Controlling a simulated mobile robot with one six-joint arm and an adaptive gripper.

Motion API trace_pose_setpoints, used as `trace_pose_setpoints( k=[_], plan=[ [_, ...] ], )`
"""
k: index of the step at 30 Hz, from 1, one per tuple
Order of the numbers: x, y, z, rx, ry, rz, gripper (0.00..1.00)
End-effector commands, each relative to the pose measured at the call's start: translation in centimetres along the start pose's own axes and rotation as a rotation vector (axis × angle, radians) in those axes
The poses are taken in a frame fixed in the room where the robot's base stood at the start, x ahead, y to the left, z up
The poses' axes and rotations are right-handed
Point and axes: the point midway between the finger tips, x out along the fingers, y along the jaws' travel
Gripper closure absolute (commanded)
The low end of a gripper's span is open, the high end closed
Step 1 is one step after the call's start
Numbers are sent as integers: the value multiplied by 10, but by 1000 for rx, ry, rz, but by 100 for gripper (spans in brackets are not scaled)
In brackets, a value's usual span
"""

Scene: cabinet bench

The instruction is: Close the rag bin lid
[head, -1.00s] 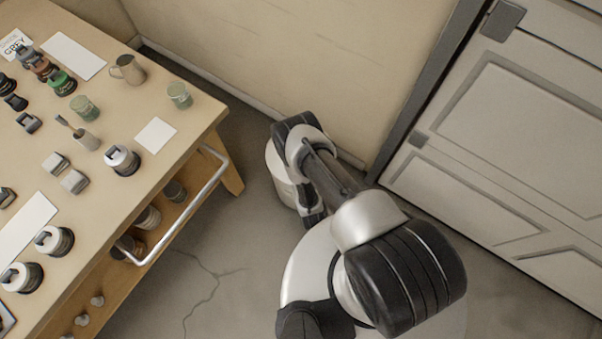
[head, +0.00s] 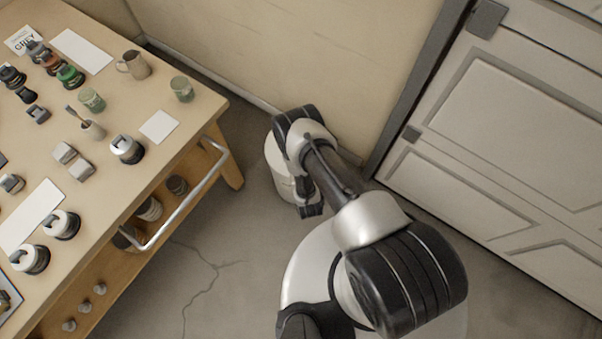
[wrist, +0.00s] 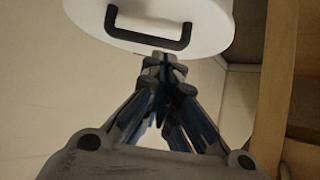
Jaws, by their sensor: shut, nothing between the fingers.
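The rag bin (head: 279,172) is a pale round bin on the floor by the wall, partly hidden behind my arm in the head view. In the wrist view its white round lid (wrist: 205,22) with a dark bar handle (wrist: 148,32) fills the top of the picture. My gripper (wrist: 166,65) is shut and empty, its fingertips at the lid's lower edge in that view. I cannot tell whether they touch it. In the head view my gripper (head: 311,210) is at the bin's near side. The lid's angle and the bin's opening are not clear.
A wooden bench (head: 185,140) with a metal rail (head: 190,200) stands left of the bin, with jars, mugs and cards on top. The wall (head: 290,50) is close behind the bin. A panelled door (head: 520,130) is on the right. Cracked floor between is clear.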

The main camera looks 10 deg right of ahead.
Motion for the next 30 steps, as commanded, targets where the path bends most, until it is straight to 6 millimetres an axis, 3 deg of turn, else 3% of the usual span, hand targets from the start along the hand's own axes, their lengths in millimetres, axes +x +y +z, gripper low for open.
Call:
trace_pose_setpoints(
  k=[1,3,13,26,30],
  plan=[
    [-9,1,21,-5,-16,-1,100],
    [-15,1,35,-6,-16,-2,100],
    [-34,1,89,-4,-9,-2,100],
    [-41,2,95,-2,-8,0,100],
    [-30,-6,73,9,-13,-1,100]
  ],
)
